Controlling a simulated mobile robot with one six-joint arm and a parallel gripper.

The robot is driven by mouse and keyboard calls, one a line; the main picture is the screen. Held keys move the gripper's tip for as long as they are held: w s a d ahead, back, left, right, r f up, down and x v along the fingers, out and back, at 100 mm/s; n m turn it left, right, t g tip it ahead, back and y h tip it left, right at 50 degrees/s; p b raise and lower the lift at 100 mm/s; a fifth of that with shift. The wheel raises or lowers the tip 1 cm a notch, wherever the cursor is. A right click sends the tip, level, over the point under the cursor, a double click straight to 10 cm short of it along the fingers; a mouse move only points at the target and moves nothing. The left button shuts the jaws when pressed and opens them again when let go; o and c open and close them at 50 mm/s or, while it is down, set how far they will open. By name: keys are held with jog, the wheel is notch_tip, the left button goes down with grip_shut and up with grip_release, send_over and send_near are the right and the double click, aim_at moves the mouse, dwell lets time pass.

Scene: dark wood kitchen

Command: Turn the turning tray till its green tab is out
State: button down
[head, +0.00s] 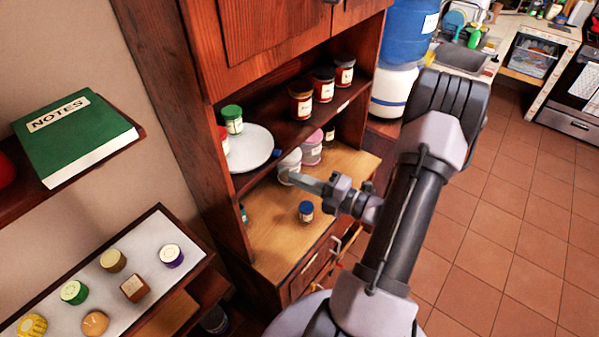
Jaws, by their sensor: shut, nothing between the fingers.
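The turning tray (262,145) is a white round disc on the middle shelf of the dark wood cabinet, partly hidden by the cabinet's left post. A small blue tab (277,153) shows at its right edge. I see no green tab on the visible part of the rim. A green-lidded jar (233,125) and part of a red-lidded jar stand at the tray's left. My gripper (292,176) is shut and empty, pointing left, in front of the cabinet. In the picture it is below and right of the tray, apart from it.
Several jars (301,104) stand on the middle shelf to the right. A white jar (289,160) and a pink jar (312,148) stand on the lower counter behind my gripper. A blue-lidded jar (306,212) stands nearer the counter's front. Bare counter (275,235) lies left of it.

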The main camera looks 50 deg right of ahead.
aim_at(289, 149)
jog(key=x, duration=0.6)
jog(key=shift+w+a, duration=0.1)
jog(key=shift+a, duration=0.25)
jog(key=d, duration=0.1)
jog(key=w+d, duration=0.1)
jog(key=shift+d, duration=0.35)
jog(key=shift+w+d, duration=0.4)
jog(key=shift+d, duration=0.15)
jog(key=d+n+y, duration=0.1)
jog(key=w+d+n+g+y+b, duration=0.1)
jog(key=y, duration=0.1)
jog(key=d+n+y, duration=0.1)
jog(key=shift+w+d+f+g+y, duration=0.15)
jog(key=shift+w+d+g+y, duration=0.15)
jog(key=shift+d+g, duration=0.1)
jog(key=shift+w+d, duration=0.75)
jog(key=shift+d, duration=0.25)
jog(key=shift+s+a+r, duration=0.2)
jog(key=shift+s+a, duration=0.15)
jog(key=shift+a, duration=0.15)
